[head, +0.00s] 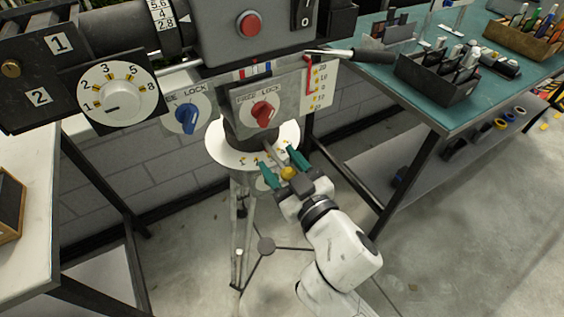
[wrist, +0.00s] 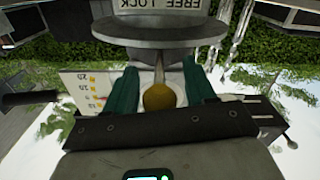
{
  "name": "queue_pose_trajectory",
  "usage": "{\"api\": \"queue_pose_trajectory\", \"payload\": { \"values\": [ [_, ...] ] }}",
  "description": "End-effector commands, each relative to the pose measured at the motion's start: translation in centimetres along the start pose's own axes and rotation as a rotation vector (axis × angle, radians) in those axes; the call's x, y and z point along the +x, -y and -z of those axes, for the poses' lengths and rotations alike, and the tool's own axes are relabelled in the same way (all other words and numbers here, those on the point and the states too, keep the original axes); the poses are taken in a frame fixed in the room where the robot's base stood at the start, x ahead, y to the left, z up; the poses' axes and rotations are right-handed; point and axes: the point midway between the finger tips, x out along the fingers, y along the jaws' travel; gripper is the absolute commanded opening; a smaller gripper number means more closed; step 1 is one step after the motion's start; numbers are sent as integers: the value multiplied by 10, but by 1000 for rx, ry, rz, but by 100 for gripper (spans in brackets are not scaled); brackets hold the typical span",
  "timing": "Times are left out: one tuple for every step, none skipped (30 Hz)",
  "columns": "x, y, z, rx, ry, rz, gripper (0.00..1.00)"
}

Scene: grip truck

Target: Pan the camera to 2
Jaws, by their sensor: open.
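The camera (head: 225,35) is a dark body on a tripod (head: 240,225). Under its head is a white disc (head: 222,148) with yellow marks along its front; its numbers are too small to read. A short lever with a yellow ball knob (head: 288,173) sticks out from the disc's front. My gripper (head: 281,164) is open at the disc's front, its teal fingers on either side of the lever. In the wrist view the yellow knob (wrist: 159,97) lies between the open fingers (wrist: 160,85); I cannot tell whether they touch it.
Above the disc are a red FREE/LOCK knob (head: 264,113) and a blue one (head: 187,115). A numbered white dial (head: 118,95) is at left. A black-gripped handle (head: 365,57) reaches right toward the teal-topped table (head: 400,90). A white table (head: 35,240) stands left.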

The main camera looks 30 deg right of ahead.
Motion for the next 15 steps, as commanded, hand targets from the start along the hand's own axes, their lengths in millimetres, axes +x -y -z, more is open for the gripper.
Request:
{"api": "queue_pose_trajectory", "payload": {
  "values": [
    [0, 0, 0, 0, 0, 0, 55],
    [0, 0, 0, 0, 0, 0, 55],
    [0, 0, 0, 0, 0, 0, 55],
    [0, 0, 0, 0, 0, 0, 52],
    [0, 0, 0, 0, 0, 0, 49],
    [0, 0, 0, 0, 0, 0, 45],
    [0, 0, 0, 0, 0, 0, 42],
    [0, 0, 0, 0, 0, 0, 40],
    [0, 0, 0, 0, 0, 0, 36],
    [0, 0, 0, 0, 0, 0, 33],
    [0, 0, 0, 0, 0, 0, 30],
    [0, 0, 0, 0, 0, 0, 26],
    [0, 0, 0, 0, 0, 0, 23],
    [0, 0, 0, 0, 0, 0, 20],
    [0, 0, 0, 0, 0, 0, 16]
  ]
}}
